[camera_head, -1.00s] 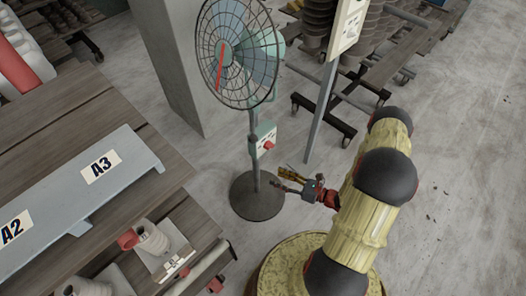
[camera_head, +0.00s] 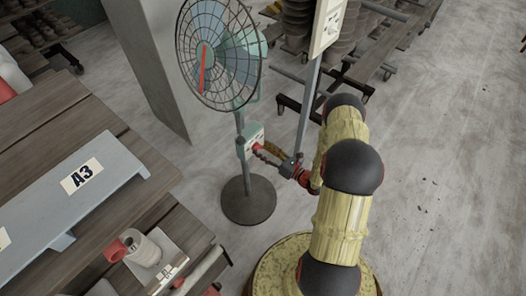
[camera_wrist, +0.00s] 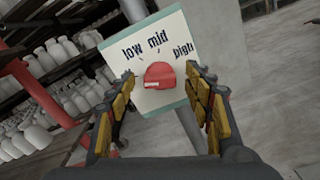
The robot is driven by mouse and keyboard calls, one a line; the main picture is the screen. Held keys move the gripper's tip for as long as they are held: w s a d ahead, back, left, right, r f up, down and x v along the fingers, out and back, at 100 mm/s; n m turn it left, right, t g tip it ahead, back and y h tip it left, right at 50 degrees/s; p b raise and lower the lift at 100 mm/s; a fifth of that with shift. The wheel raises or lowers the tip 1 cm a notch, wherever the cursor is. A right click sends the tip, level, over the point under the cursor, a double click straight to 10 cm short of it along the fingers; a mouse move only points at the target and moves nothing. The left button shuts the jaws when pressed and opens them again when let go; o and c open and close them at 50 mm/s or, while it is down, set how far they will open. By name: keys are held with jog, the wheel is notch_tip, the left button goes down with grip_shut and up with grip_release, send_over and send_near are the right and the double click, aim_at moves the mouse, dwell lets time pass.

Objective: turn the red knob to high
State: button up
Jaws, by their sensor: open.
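The red knob (camera_wrist: 159,75) sits on a white, green-edged control panel (camera_wrist: 176,43) marked "low", "mid" and "high" in the wrist view. The panel looks tilted there. I cannot tell for sure which mark the knob points to. In the head view the panel is on a box (camera_head: 251,138) on the stand of a fan (camera_head: 219,52), and the knob (camera_head: 256,147) faces right. My gripper (camera_wrist: 159,88) is open, with one finger on each side of the knob. I cannot tell whether the fingers touch it.
The fan's round base (camera_head: 248,200) stands on the floor. A post with a white box (camera_head: 327,25) stands just behind and right of my gripper. A wooden table (camera_head: 85,115) is at left. Open grey floor lies at right.

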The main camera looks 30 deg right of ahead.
jog(key=shift+w+a, duration=0.1)
jog(key=shift+w, duration=0.05)
jog(key=shift+c, duration=0.8)
jog(key=c, duration=1)
